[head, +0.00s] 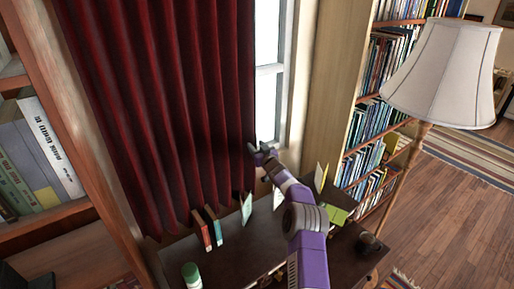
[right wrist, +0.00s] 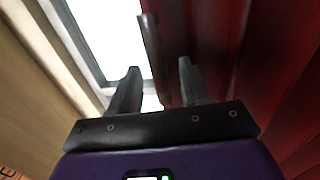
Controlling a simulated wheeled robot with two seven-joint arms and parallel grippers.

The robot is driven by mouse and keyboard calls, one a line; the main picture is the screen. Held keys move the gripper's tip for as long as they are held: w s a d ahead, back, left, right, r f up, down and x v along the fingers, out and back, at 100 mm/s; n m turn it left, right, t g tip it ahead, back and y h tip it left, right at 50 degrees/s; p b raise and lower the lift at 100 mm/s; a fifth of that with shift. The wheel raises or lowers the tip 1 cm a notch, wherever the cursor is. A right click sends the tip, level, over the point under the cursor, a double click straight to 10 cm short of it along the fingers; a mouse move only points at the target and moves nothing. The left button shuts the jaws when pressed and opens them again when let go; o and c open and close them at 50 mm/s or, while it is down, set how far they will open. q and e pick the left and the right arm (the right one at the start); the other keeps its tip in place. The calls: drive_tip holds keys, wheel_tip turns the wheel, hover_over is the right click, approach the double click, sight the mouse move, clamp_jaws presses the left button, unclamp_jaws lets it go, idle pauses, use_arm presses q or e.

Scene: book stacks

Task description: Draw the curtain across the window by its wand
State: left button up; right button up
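The dark red curtain (head: 165,100) hangs in folds on the left of the window (head: 270,75), leaving a bright strip of glass bare at its right. In the right wrist view the curtain (right wrist: 285,70) fills the right side and the window (right wrist: 105,35) the upper left. A dark brown rod, seemingly the wand (right wrist: 152,50), hangs at the curtain's edge. My right gripper (head: 257,151) is at the curtain's right edge. Its fingers (right wrist: 157,85) are open, with the rod showing between them; contact is not visible. I cannot make out the wand in the head view. My left gripper is out of view.
Below is a dark desk (head: 235,262) with several upright books and a green-capped bottle (head: 191,275). Bookshelves stand at left (head: 60,215) and right (head: 350,150). A lamp with a pale shade (head: 440,75) stands at right, with open wooden floor beyond.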

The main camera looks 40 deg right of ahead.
drive_tip(key=shift+s+b, duration=0.3)
drive_tip(key=shift+s, duration=0.15)
drive_tip(key=b+v, duration=0.2)
drive_tip(key=v, duration=0.4)
drive_tip(key=shift+s+a, duration=0.15)
drive_tip(key=shift+s, duration=0.15)
